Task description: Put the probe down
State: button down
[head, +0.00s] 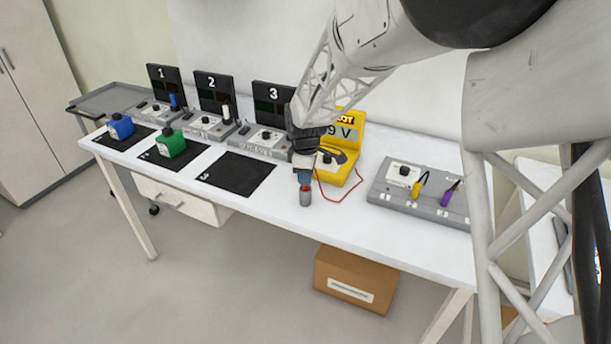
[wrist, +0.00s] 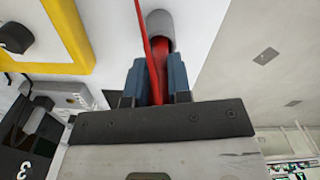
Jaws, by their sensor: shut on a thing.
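My gripper (head: 305,178) points down over the front part of the white table, just in front of the yellow meter (head: 351,155). Its blue fingers (wrist: 159,78) are shut on the red probe (wrist: 157,60). In the head view only a little red of the probe (head: 305,187) shows below the fingers. A grey cylinder (head: 305,198) is at the probe's lower end, and it also shows in the wrist view (wrist: 160,30). I cannot tell whether it is part of the probe or a separate holder. A red lead (head: 348,197) loops from the meter toward the probe.
A grey panel (head: 425,190) with a yellow and a purple plug stands to the right. On the left are stations 1, 2 and 3, with a blue block (head: 120,126), a green block (head: 171,142) and an empty black mat (head: 236,174). The table's front edge is close to my gripper.

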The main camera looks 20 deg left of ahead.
jog(key=shift+f, duration=0.15)
jog(key=c, duration=1.1)
grip_release()
jog(key=shift+o, duration=0.2)
notch_tip(320, 180, up, 12)
jog(key=shift+r, duration=0.1)
dwell(0.4)
